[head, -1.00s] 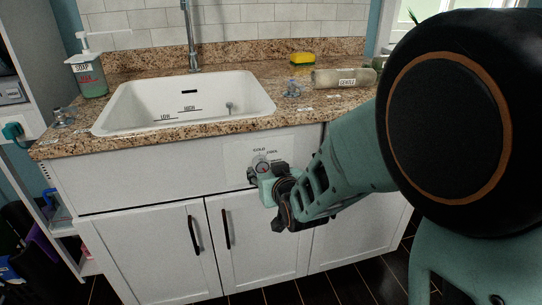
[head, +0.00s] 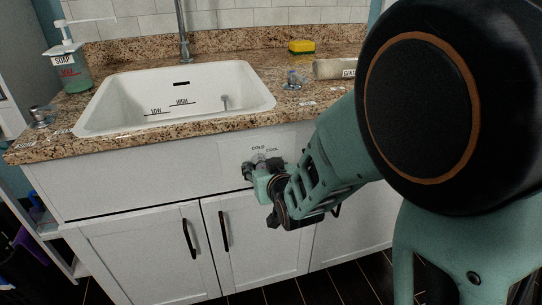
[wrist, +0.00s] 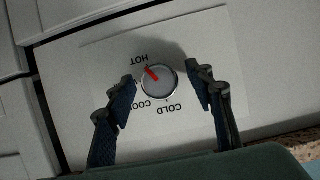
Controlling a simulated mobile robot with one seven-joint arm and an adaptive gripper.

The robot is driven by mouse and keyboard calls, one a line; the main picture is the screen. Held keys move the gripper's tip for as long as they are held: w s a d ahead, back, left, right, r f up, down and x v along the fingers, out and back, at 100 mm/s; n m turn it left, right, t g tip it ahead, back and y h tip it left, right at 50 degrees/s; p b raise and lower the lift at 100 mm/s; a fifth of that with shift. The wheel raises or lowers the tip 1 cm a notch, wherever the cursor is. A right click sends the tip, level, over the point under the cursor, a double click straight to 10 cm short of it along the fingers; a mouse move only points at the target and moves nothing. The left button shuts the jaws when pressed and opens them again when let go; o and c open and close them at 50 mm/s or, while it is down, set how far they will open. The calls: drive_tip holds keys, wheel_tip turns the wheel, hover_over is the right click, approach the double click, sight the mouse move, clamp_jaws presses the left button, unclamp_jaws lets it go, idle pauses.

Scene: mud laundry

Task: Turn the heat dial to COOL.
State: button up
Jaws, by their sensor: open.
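The heat dial (wrist: 158,82) is a round grey knob with a silver rim and a red pointer, on a pale plate. In the wrist view its labels are upside down: HOT above, COOL below left, COLD below right. The red pointer (wrist: 152,74) aims up and left, close to HOT. My gripper (wrist: 160,74) is open, with one finger on each side of the dial and a visible gap to each. In the head view my gripper (head: 258,174) is at the cabinet front and mostly hides the dial.
The plate (head: 283,143) is on the white cabinet front, under the granite counter (head: 200,133). Above are a white sink (head: 215,90), a soap bottle (head: 73,72), a yellow sponge (head: 301,46) and a rolled cloth (head: 338,68). Cabinet doors with dark handles (head: 189,238) are below.

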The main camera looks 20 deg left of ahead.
drive_tip(key=c, duration=1.2)
drive_tip(key=shift+o, duration=0.2)
drive_tip(key=n+t+h+p, duration=0.1)
drive_tip(key=n+p, duration=0.1)
drive_tip(key=n, duration=0.1)
drive_tip(key=shift+s+a+r+h, duration=0.1)
drive_tip(key=shift+h, duration=0.3)
drive_tip(key=n+t+h+p, duration=0.1)
drive_tip(key=n+t+p, duration=0.1)
drive_tip(key=n+p, duration=0.1)
drive_tip(key=shift+a+n+h, duration=0.1)
drive_tip(key=shift+n+h, duration=0.3)
drive_tip(key=n+t+p, duration=0.1)
drive_tip(key=n, duration=0.1)
drive_tip(key=n+t, duration=0.1)
drive_tip(key=n, duration=0.1)
drive_tip(key=shift+f+h+p, duration=0.2)
drive_tip(key=shift+h+p, duration=0.1)
drive_tip(key=shift+p, duration=0.1)
drive_tip(key=shift+n+t, duration=1.1)
drive_tip(key=shift+n, duration=1)
